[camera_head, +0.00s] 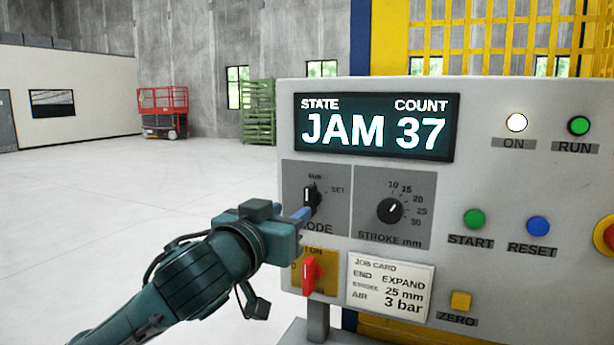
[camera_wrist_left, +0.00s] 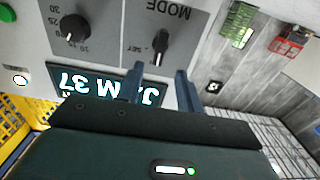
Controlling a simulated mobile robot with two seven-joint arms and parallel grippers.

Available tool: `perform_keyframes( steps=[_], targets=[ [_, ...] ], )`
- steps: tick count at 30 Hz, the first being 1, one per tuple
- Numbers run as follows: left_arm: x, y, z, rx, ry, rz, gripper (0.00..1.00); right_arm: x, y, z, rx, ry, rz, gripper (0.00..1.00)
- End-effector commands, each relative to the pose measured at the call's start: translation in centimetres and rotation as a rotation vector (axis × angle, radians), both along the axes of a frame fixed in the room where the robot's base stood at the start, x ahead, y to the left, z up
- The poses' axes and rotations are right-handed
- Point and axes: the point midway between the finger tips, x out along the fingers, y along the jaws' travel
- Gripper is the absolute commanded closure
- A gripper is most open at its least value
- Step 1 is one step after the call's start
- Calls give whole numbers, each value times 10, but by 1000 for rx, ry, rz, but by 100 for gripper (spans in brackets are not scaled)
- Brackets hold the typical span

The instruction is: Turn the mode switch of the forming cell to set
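The mode switch (camera_head: 311,194) is a black knob on a grey plate at the left of the forming cell's panel. Its white mark points up to the upper label, which looks like RUN; SET is printed to its right. My left gripper (camera_head: 303,213) is just in front of the switch, its blue fingers partly covering the MODE label. In the left wrist view the fingers (camera_wrist_left: 159,78) are apart and empty, and the mode switch (camera_wrist_left: 161,45) appears upside down, ahead of and between the fingertips. Contact cannot be made out. My right gripper is not in view.
The stroke knob (camera_head: 390,210) is right of the mode switch. A red rotary handle (camera_head: 309,274) on yellow sits just below my gripper, beside a job card (camera_head: 390,288). The display (camera_head: 376,127) reads JAM 37. START (camera_head: 474,219) and RESET (camera_head: 538,226) buttons are farther right. Open floor lies left.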

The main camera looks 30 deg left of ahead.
Motion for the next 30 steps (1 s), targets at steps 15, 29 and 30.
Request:
perform_keyframes(
  steps=[15, 29, 30],
  targets=[
    [76, 4, 0, 3, 0, -3, 64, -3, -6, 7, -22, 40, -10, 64],
    [82, 4, -1, 4, 0, -3, 70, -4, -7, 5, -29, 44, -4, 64],
    [82, 4, -1, 4, 0, -3, 73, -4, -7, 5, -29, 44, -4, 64]
  ],
)
